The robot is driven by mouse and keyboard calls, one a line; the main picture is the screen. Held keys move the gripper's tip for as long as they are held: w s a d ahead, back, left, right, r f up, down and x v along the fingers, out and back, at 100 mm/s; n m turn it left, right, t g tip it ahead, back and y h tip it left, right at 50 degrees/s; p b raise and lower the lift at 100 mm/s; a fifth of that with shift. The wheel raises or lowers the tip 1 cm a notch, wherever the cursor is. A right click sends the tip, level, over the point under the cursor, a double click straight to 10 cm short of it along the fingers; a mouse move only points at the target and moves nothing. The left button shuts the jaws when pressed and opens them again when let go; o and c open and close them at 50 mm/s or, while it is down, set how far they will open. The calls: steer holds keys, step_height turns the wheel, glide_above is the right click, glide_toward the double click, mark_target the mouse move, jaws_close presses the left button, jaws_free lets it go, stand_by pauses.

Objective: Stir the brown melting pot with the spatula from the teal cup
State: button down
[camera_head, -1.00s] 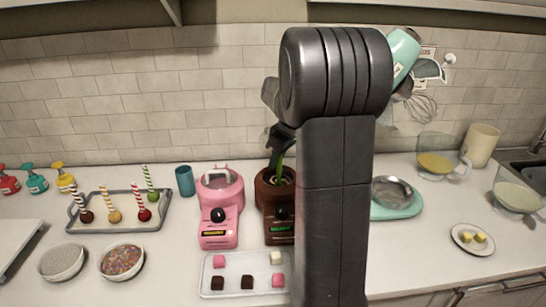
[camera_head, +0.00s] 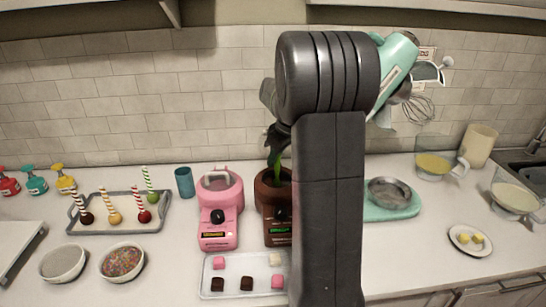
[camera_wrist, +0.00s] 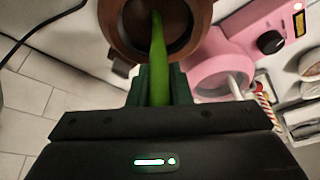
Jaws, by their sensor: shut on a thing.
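The brown melting pot (camera_head: 266,200) stands on the counter right of the pink pot, partly behind my arm. My gripper (camera_head: 279,135) is above it, mostly hidden by my arm. It is shut on the green spatula (camera_head: 275,160), which points down into the pot's round opening. In the wrist view the green spatula (camera_wrist: 158,60) runs from my gripper (camera_wrist: 158,90) into the brown pot (camera_wrist: 117,30); its tip is inside, against dark contents. The teal cup (camera_head: 184,182) stands upright left of the pink pot, and no spatula shows in it.
The pink melting pot (camera_head: 219,205) stands close on the left, its rim near my gripper in the wrist view. A tray of colored cubes (camera_head: 226,264) lies in front. A teal mixer (camera_head: 395,70) stands on the right. A tray of cake pops (camera_head: 100,226) is at left.

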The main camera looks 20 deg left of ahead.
steer(key=shift+r, duration=0.1)
steer(key=shift+r+p, duration=1.9)
steer(key=shift+r, duration=0.8)
step_height(320, 180, up, 4)
steer(key=p, duration=0.3)
steer(key=shift+s+f, duration=0.1)
steer(key=shift+f, duration=0.1)
